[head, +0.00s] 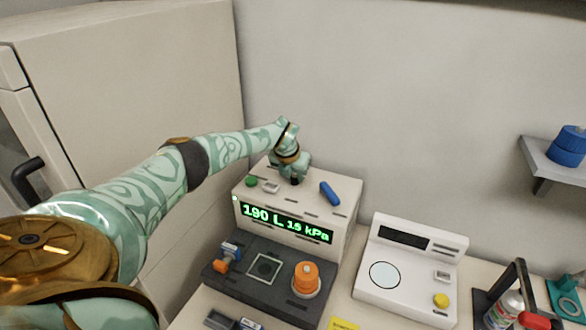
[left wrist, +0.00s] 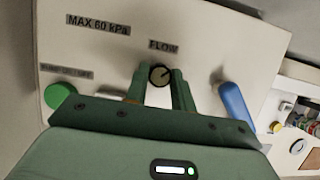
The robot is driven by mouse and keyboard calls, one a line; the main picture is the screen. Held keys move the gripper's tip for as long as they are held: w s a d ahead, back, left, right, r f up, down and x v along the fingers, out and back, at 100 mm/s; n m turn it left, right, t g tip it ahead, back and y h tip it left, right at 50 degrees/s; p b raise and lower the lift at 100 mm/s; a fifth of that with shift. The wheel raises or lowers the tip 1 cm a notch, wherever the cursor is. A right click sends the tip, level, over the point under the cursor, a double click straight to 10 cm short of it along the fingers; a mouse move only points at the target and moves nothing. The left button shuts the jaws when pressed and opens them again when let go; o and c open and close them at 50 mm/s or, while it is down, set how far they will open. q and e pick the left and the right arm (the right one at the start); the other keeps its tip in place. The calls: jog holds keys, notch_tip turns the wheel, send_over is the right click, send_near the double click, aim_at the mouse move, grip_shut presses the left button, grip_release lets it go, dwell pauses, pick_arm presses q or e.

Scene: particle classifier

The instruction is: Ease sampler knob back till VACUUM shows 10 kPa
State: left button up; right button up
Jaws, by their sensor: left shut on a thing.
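The sampler (head: 255,204) is a pale box on the bench, with a green lit display (head: 287,223) that reads 190 L and what looks like 15 kPa. My left gripper (head: 295,180) points down onto its top and hides most of the knob in the head view. In the left wrist view a small round knob (left wrist: 159,75) with a pointer line sits below the FLOW label (left wrist: 163,45). My left gripper's two green fingers close on the knob from both sides. My right gripper is not in view.
A green button (head: 251,181) and a blue lever (head: 330,193) flank the knob. In front is a dark panel (head: 240,289) with an orange-topped part (head: 305,277). A white instrument (head: 408,290) stands at right. A tall beige cabinet (head: 150,60) stands at left.

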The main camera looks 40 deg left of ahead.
pick_arm(q)
jog(key=shift+n+p, duration=0.3)
jog(key=shift+n, duration=0.1)
jog(key=o, duration=1)
jog(key=shift+r, duration=0.15)
jog(key=shift+r, duration=0.35)
jog(key=p+v, duration=0.2)
jog(key=v, duration=1.3)
jog(key=shift+s+d+p, duration=0.15)
jog(key=shift+d+p, duration=0.15)
jog(key=shift+d, duration=0.1)
